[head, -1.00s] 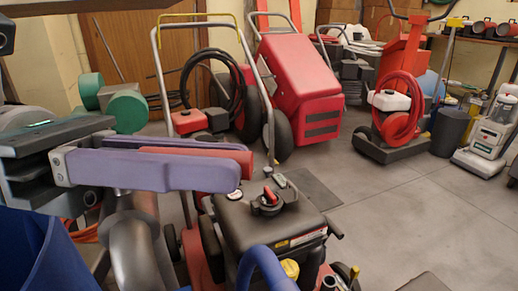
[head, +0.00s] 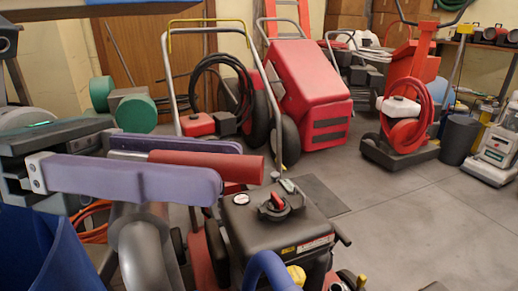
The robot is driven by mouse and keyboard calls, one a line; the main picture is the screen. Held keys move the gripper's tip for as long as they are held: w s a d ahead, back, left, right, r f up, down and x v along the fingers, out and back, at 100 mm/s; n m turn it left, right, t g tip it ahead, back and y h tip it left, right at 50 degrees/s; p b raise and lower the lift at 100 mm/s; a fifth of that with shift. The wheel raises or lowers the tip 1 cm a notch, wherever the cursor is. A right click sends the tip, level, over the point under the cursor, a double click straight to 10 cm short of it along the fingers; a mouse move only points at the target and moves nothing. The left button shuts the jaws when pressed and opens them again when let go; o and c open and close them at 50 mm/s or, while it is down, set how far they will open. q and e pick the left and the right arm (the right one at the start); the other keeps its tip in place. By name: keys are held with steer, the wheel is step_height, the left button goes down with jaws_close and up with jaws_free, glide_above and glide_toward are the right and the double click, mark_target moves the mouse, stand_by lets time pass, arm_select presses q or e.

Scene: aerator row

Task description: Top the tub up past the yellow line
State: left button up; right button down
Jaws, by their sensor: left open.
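My left gripper (head: 230,169) is open, with two purple fingers pointing right in the head view. A red cylindrical grip (head: 210,164) lies between the fingers, with a gap to the near finger. I cannot tell whether it touches the far finger. A thick grey bent pipe (head: 143,238) stands just below the grip; their join is hidden by the near finger. A blue tub-like container (head: 45,255) is at the lower left, cut off by the frame. Its inside, any water level and any yellow line are not visible. My right gripper is not in view.
A black-topped engine machine (head: 270,228) stands close right of the gripper. A red wheeled machine (head: 308,95), a red hose machine (head: 405,120) and a dark bin (head: 459,140) stand farther back. Orange hose (head: 93,215) lies beside the blue container. Grey floor (head: 410,215) is clear at right.

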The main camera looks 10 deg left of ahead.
arm_select(q)
steer(key=a+b, duration=0.1)
steer(key=a, duration=0.7)
steer(key=shift+s+a, duration=0.25)
steer(key=shift+a, duration=0.1)
